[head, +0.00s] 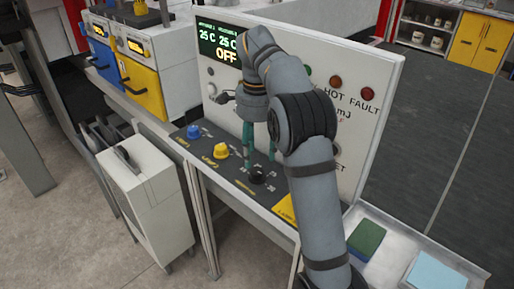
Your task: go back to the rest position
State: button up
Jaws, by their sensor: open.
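My gripper (259,160) points down over the sloped control panel (228,178), with its two teal fingers apart. Its fingertips show just above and behind the black knob (257,175); I cannot tell if they touch it. My grey arm reaches in from the lower right and hides part of the panel and of the upright board (375,75).
A blue knob (193,131) and a yellow knob (221,151) stand left on the panel. The board's display (227,47) reads 25 C twice and OFF. Right are a green pad (367,240) and light-blue cloth (437,275). Floor (430,140) behind is clear.

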aim_at(257, 171)
jog(key=shift+r, duration=0.75)
notch_tip(257, 171, down, 8)
jog(key=shift+r, duration=0.1)
jog(key=shift+r+n, duration=0.15)
jog(key=shift+n, duration=0.35)
